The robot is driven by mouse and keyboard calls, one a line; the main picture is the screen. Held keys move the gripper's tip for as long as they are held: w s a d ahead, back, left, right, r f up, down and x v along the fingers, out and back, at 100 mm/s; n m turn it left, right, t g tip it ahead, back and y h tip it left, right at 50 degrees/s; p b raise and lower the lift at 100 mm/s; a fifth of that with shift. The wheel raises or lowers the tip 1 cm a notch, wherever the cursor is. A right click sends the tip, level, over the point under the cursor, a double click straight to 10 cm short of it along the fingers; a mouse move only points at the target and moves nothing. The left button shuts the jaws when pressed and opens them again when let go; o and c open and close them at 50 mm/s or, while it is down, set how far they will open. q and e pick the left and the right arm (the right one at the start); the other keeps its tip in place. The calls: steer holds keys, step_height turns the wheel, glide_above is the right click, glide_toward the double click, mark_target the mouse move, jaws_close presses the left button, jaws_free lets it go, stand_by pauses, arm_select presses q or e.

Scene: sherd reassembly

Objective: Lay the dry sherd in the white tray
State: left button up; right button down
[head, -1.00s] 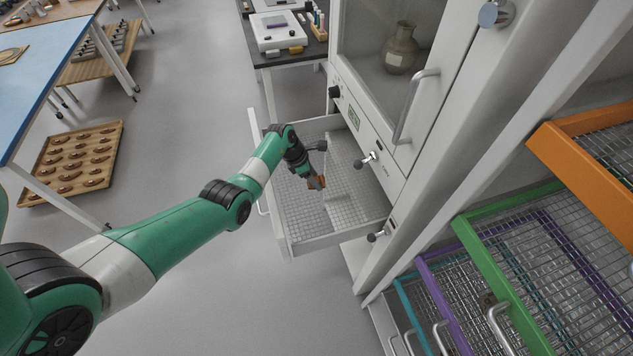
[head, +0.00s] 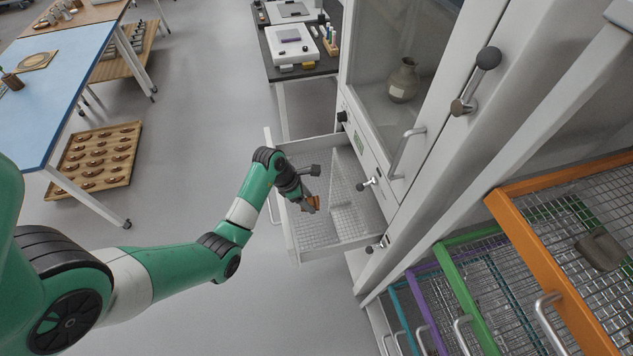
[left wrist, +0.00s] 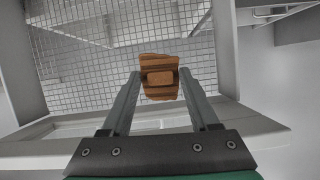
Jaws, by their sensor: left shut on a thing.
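The sherd (head: 313,201) is a small orange-brown piece with a paler rectangular patch, clear in the left wrist view (left wrist: 160,79). My left gripper (head: 308,206) is shut on it, one finger at each side. The gripper is over the open cabinet drawer (head: 364,208), which has a gridded floor and an upright divider. The left wrist view shows the grid floor (left wrist: 75,68) behind the sherd, and I see no contact with it. My right gripper is not in view.
Pull-out mesh racks with orange (head: 540,262), green and purple frames stand at the right. The cabinet's glass front holds a jar (head: 403,80). A wooden tray of sherds (head: 98,160) lies on the floor at left, below a blue table (head: 50,105). A bench (head: 290,72) stands behind.

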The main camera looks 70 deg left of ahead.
arm_select(q)
steer(key=shift+s+d+r+p, duration=0.25)
steer(key=shift+s+d+r, duration=0.1)
steer(key=shift+s+d, duration=0.25)
steer(key=shift+s+d+r+p, duration=0.2)
steer(key=shift+s+d+r, duration=0.15)
steer(key=shift+s+d, duration=0.25)
